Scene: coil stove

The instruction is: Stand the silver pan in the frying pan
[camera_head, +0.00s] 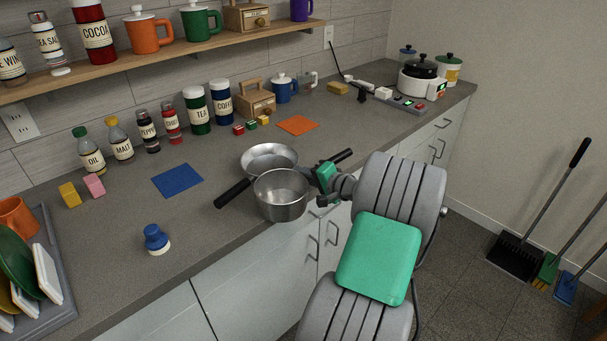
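The silver pan (281,201) is a deep, upright metal pan at the counter's front edge. Its black handle (343,156) points up and right. My gripper (319,178), seen from behind with green parts, appears shut on this handle near the pan; the fingertips are mostly hidden. The frying pan (267,155) is a shallow metal pan just behind the silver pan, with its black handle (232,194) pointing down and left. The silver pan overlaps the frying pan's front part in this view. I cannot tell whether they touch.
A blue mat (177,180) and a blue-topped shaker (156,240) lie left of the pans. An orange mat (298,125) and small blocks are behind. Bottles and canisters line the wall. A dish rack (55,300) stands at lower left. The counter between blue mat and shaker is clear.

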